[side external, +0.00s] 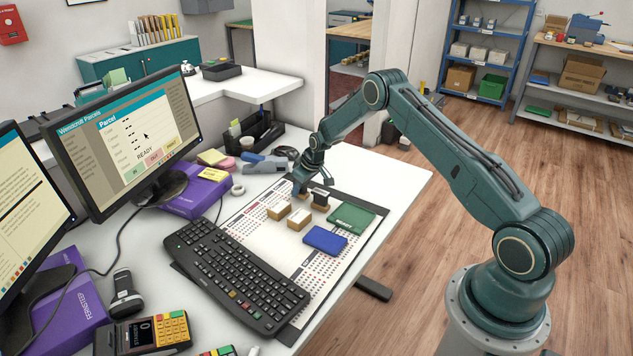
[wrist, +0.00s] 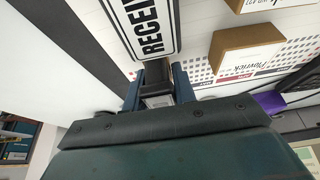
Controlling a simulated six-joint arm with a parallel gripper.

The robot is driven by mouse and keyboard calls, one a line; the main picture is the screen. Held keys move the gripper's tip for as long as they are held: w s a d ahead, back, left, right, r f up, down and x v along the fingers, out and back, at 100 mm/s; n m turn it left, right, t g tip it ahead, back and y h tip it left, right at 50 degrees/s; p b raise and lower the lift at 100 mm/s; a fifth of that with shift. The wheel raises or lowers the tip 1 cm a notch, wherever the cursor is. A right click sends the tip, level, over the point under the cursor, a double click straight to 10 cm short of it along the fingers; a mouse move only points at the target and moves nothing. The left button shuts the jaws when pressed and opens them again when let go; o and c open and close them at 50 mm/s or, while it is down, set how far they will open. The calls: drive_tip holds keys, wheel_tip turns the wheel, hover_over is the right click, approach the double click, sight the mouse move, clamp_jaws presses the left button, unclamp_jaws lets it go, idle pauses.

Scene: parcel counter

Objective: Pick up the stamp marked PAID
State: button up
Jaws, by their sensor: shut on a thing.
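My gripper (side external: 314,184) is low over the far part of the desk mat (side external: 247,222). In the wrist view its blue fingers (wrist: 157,92) are closed around the dark handle of a stamp whose white label (wrist: 152,28) reads "RECEIV…", with the rest cut off. Two wooden blocks with pale tops, one (side external: 279,210) and another (side external: 299,219), stand on the mat nearer the keyboard. A dark-topped block (side external: 320,201) stands close to my gripper. Two blocks show partly in the wrist view, one (wrist: 247,48) and another (wrist: 258,4). I cannot read PAID on any of them.
A green pad (side external: 352,218) and a blue pad (side external: 325,240) lie on the mat's right side. The keyboard (side external: 236,275) covers its near left side. A black desk organizer (side external: 256,131) and a stapler-like grey item (side external: 268,165) stand behind. The counter right of the mat is clear.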

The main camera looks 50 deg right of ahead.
wheel_tip(320, 180, up, 19)
drive_tip(key=shift+r, duration=0.15)
idle(0.5)
